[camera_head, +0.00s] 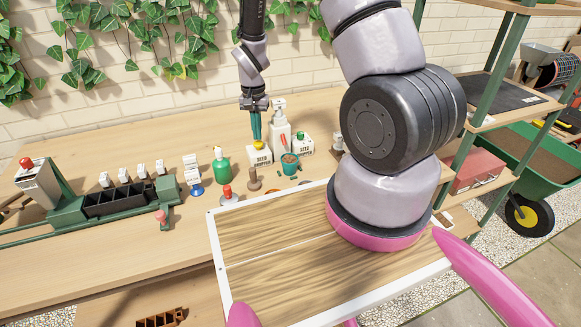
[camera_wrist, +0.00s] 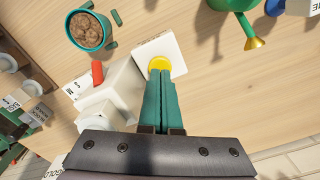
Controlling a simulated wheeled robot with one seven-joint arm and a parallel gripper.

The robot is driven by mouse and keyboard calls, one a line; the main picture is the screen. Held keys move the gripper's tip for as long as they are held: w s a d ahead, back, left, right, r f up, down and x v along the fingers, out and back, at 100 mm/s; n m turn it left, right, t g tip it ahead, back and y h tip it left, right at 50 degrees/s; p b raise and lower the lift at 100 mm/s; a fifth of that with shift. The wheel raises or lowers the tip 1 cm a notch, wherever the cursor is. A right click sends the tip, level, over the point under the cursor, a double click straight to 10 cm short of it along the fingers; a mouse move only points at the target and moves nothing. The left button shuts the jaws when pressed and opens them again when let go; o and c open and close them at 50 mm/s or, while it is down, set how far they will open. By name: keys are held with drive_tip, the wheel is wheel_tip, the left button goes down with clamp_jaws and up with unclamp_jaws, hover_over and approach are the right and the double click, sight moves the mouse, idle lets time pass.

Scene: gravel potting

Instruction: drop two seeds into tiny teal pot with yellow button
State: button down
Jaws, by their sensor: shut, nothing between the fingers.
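The tiny teal pot (camera_head: 290,166) stands on the wooden bench, right of the yellow-button box. In the wrist view the pot (camera_wrist: 71,30) is upright at the upper left, with lumpy brown fill inside. The white seed box (camera_head: 259,158) has a yellow button (camera_wrist: 159,63) on top. My gripper (camera_head: 256,139) points down over that box, its teal fingers together and empty. In the wrist view the fingertips (camera_wrist: 161,73) are at the button's edge; I cannot tell whether they touch it. No seeds can be made out in the pot.
Small green pieces (camera_wrist: 117,17) lie around the pot. A dark divided tray (camera_head: 115,201) is farther left.

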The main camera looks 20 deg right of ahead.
drive_tip(key=shift+f, duration=0.25)
drive_tip(key=shift+f, duration=0.95)
drive_tip(key=shift+r, duration=1.35)
drive_tip(key=shift+f, duration=0.15)
